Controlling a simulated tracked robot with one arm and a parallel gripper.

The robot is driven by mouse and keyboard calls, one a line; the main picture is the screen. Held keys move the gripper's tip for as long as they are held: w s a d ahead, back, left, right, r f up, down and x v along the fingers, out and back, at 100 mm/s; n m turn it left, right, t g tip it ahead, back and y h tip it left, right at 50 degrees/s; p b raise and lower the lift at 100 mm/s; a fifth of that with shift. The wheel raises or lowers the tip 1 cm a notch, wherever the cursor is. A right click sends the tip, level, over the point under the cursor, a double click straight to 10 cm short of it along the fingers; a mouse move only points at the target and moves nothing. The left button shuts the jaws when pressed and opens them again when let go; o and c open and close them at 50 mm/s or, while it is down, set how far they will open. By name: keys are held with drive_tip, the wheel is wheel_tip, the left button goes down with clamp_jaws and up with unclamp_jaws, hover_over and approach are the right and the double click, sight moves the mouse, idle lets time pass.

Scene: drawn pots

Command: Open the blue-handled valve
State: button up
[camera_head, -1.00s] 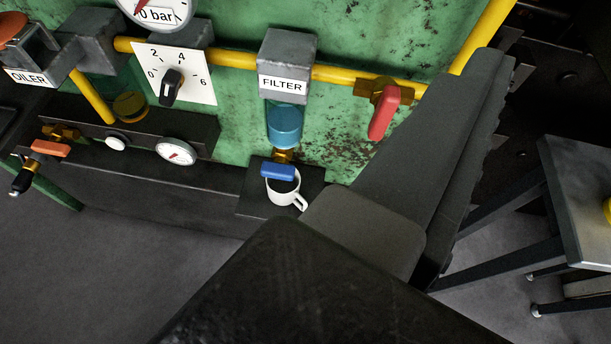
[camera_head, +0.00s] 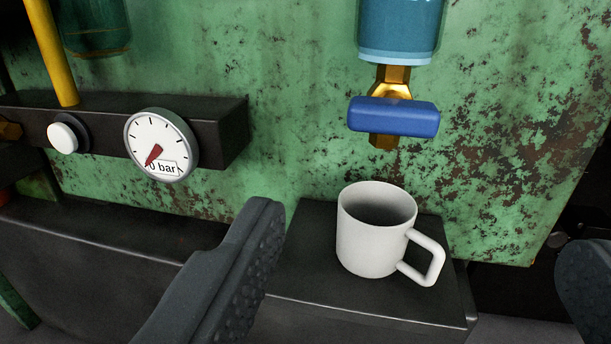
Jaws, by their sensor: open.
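The blue valve handle (camera_head: 394,116) lies crosswise, roughly level, on a brass valve body (camera_head: 393,80) under a blue filter bowl (camera_head: 400,28). A white mug (camera_head: 368,236) stands upright below the valve, its handle to the right. My gripper (camera_head: 425,255) is open. Its left finger shows at the lower middle and its right finger at the right edge, wide apart. The mug and the valve appear between the fingers in the picture. The gripper holds nothing, and no finger overlaps the blue handle.
The mug stands on a dark ledge (camera_head: 310,260) in front of a rusty green panel (camera_head: 290,110). To the left, a dark block carries a round gauge (camera_head: 160,145) reading about 0 bar and a white button (camera_head: 64,138). A yellow pipe (camera_head: 50,50) runs down at the upper left.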

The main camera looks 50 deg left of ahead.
sight(396, 118)
drive_tip(key=b+x, duration=0.1)
drive_tip(key=x, duration=0.3)
drive_tip(key=b+x, duration=0.1)
drive_tip(key=x, duration=0.3)
drive_tip(key=b+x, duration=0.1)
drive_tip(key=x, duration=0.3)
drive_tip(key=shift+s+a+f, duration=0.1)
drive_tip(key=shift+s+f, duration=0.05)
drive_tip(key=shift+f, duration=0.1)
drive_tip(key=shift+x, duration=0.9)
drive_tip(key=shift+r, duration=0.15)
drive_tip(key=c, duration=1)
